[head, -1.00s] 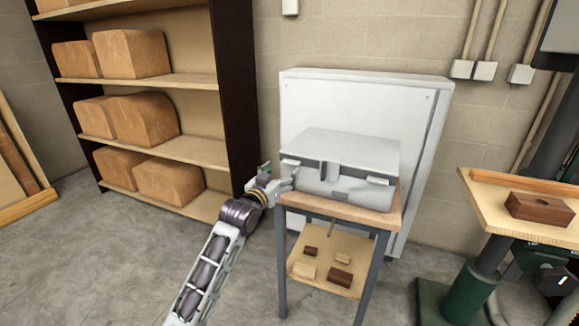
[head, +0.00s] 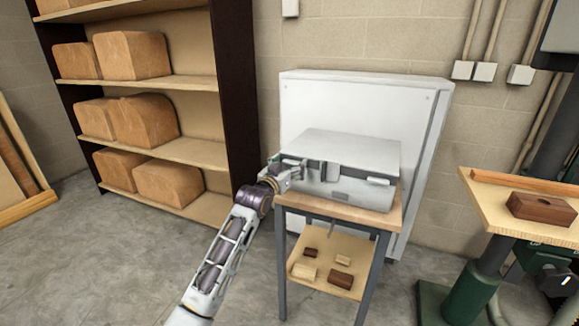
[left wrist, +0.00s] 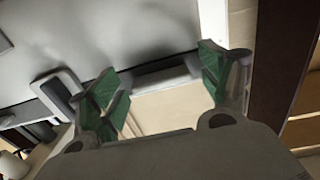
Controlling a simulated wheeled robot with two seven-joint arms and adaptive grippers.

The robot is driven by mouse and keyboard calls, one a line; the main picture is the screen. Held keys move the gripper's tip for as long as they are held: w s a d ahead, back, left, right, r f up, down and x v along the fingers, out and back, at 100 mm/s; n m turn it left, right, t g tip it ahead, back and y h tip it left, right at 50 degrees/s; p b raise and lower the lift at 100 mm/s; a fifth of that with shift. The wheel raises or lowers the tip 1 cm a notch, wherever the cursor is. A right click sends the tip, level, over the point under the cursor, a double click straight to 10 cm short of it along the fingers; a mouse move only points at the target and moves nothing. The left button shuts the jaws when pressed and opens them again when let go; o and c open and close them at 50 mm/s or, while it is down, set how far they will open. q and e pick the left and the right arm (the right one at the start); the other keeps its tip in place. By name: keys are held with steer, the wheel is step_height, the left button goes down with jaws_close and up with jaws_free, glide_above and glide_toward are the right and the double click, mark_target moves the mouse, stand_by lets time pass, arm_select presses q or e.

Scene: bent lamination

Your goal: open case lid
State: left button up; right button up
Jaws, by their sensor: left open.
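The grey case (head: 350,165) sits closed on a small wooden-topped stand, its lid (head: 350,146) down. A latch (head: 331,172) shows at the middle of its front, and another (head: 379,181) near the right end. My left gripper (head: 292,168) is at the left end of the case's front, close to the lid's edge. In the left wrist view the gripper (left wrist: 160,88) is open, green pads apart, with a light bar-like part (left wrist: 162,80) of the case between the fingers. I cannot tell whether the pads touch it. My right gripper is not in view.
The stand (head: 385,219) has a lower shelf with several small wooden blocks. A white cabinet (head: 420,120) stands behind the case. A shelf unit (head: 235,110) with brown blocks is at left. A table (head: 490,205) with a dark block is at right. Floor in front is clear.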

arm_select(q)
steer(key=c, duration=1.4)
steer(key=shift+c, duration=0.2)
steer(key=shift+r, duration=0.15)
